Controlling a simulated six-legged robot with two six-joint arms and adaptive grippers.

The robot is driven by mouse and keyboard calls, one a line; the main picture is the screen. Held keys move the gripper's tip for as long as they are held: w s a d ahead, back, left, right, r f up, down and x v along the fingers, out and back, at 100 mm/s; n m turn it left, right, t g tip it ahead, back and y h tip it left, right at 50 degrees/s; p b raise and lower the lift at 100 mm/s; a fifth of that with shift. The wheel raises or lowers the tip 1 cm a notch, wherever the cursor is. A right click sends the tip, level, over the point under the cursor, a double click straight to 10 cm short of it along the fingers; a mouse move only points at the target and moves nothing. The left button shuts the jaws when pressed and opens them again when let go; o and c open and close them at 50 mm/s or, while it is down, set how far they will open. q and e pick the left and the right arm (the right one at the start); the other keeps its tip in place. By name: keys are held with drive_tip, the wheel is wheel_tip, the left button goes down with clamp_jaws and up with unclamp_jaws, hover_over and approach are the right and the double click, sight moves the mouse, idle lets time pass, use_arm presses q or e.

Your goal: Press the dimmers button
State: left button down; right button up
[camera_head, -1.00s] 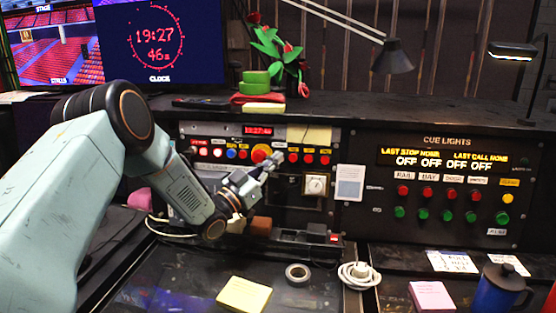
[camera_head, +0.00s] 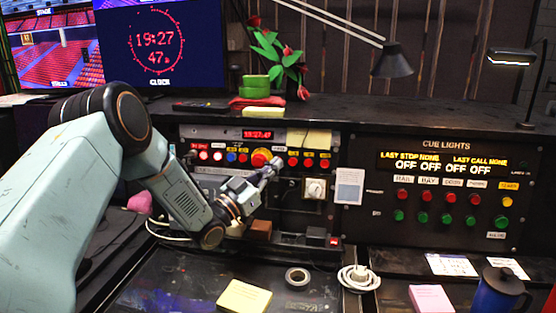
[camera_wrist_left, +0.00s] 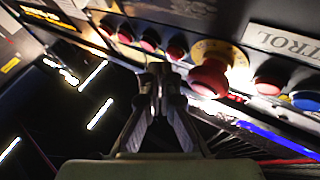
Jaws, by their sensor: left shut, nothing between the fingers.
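The button panel (camera_head: 320,190) on the left of the desk carries a row of small buttons with labels too small to read, so I cannot tell which is dimmers. A large red mushroom button (camera_head: 260,157) on a yellow ring sits in the row; it also shows in the left wrist view (camera_wrist_left: 208,78). Red buttons (camera_head: 308,161) stand to its right. My left gripper (camera_head: 272,166) is shut and empty just in front of the row, beside the mushroom button. In the left wrist view its fingertips (camera_wrist_left: 160,72) are below a red button (camera_wrist_left: 177,48); contact cannot be told. My right gripper is out of view.
A cue lights panel (camera_head: 440,190) with red, green and yellow buttons is to the right. A white dial (camera_head: 315,188) and a card (camera_head: 349,186) lie between. A tape roll (camera_head: 297,277), coiled cable (camera_head: 358,277), yellow notes (camera_head: 244,297) and blue mug (camera_head: 498,292) are on the desk.

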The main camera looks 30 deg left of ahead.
use_arm(q)
drive_tip(key=s+p, duration=0.1)
drive_tip(key=s+d+p, duration=0.1)
drive_tip(key=s, duration=0.1)
drive_tip(key=s+p, duration=0.1)
drive_tip(key=shift+s+d+r, duration=0.25)
drive_tip(key=shift+s+r, duration=0.1)
drive_tip(key=shift+r, duration=0.05)
idle(2.0)
